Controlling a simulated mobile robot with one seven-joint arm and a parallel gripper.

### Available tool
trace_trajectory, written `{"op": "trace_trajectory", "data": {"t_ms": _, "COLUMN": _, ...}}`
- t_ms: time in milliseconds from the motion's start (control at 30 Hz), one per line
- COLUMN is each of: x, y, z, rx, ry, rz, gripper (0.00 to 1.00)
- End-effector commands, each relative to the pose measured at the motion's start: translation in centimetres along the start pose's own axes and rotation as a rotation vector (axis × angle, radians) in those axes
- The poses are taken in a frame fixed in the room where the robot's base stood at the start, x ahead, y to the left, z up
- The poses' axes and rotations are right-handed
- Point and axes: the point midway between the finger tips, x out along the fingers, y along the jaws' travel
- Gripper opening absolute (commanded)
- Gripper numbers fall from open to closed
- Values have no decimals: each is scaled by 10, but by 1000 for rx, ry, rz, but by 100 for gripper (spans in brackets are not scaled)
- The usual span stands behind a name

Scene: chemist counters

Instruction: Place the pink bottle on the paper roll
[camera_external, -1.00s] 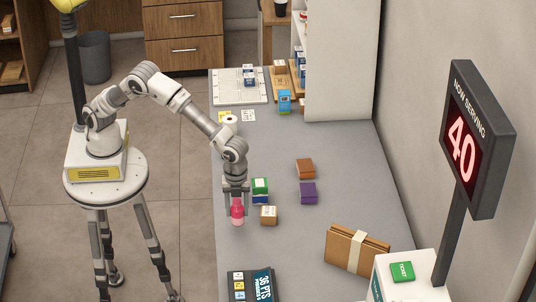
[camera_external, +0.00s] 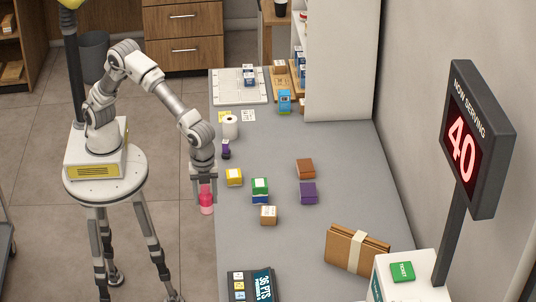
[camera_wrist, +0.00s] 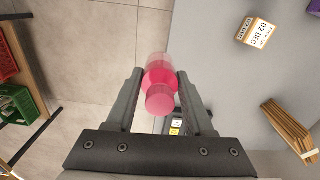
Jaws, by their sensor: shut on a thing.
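The pink bottle (camera_external: 206,201) hangs upright between the fingers of my gripper (camera_external: 204,180) in the external view. It appears at or just off the counter's left edge, lifted clear of the surface. In the wrist view the pink bottle (camera_wrist: 160,84) sits between the two dark fingers of my gripper (camera_wrist: 160,82), with its cap toward the camera. The white paper roll (camera_external: 230,127) stands upright on the counter, up the picture and slightly right of my gripper. It does not show in the wrist view.
A small purple bottle (camera_external: 226,149) stands just below the roll. A yellow box (camera_external: 234,177), a green-and-blue stack (camera_external: 260,189) and a tan box (camera_external: 268,215) lie right of my gripper. The counter's middle is fairly clear.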

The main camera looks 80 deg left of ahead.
Motion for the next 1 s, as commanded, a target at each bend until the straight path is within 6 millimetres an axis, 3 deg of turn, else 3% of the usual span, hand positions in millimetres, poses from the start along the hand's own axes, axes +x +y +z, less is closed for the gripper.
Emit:
{"op": "trace_trajectory", "data": {"t_ms": 200, "x": -22, "y": -53, "z": 83, "rx": -347, "ry": 0, "rz": -2, "gripper": 0}}
{"op": "trace_trajectory", "data": {"t_ms": 467, "x": -44, "y": -93, "z": 201, "rx": -820, "ry": 0, "rz": -2, "gripper": 0}}
{"op": "trace_trajectory", "data": {"t_ms": 600, "x": -55, "y": -101, "z": 265, "rx": -1075, "ry": -1, "rz": -1, "gripper": 0}}
{"op": "trace_trajectory", "data": {"t_ms": 800, "x": -68, "y": -97, "z": 345, "rx": -1405, "ry": 0, "rz": -1, "gripper": 0}}
{"op": "trace_trajectory", "data": {"t_ms": 1000, "x": -75, "y": -88, "z": 393, "rx": -1616, "ry": 0, "rz": -1, "gripper": 0}}
